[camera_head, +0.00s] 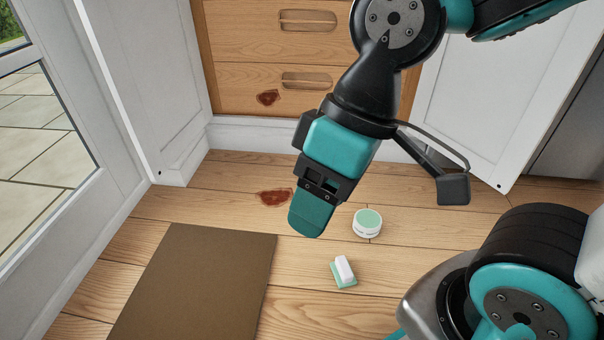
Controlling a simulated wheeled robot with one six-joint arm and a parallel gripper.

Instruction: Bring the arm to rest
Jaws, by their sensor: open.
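My gripper (312,218) hangs from my arm (360,95), tilted down and to the left, in the middle of the head camera view. It is open, and nothing shows between its jaws; one finger hides most of the other. The teal fingertip appears in front of the wooden floor (190,200), just right of a dark red stain (275,198). I cannot tell its exact height above the floor.
A round white tin with a green top (367,222) and a white and green sponge-like block (343,271) lie on the floor. A brown mat (200,285) lies left. Behind are wooden drawers (285,70) with another stain (268,97), between white open doors (145,75).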

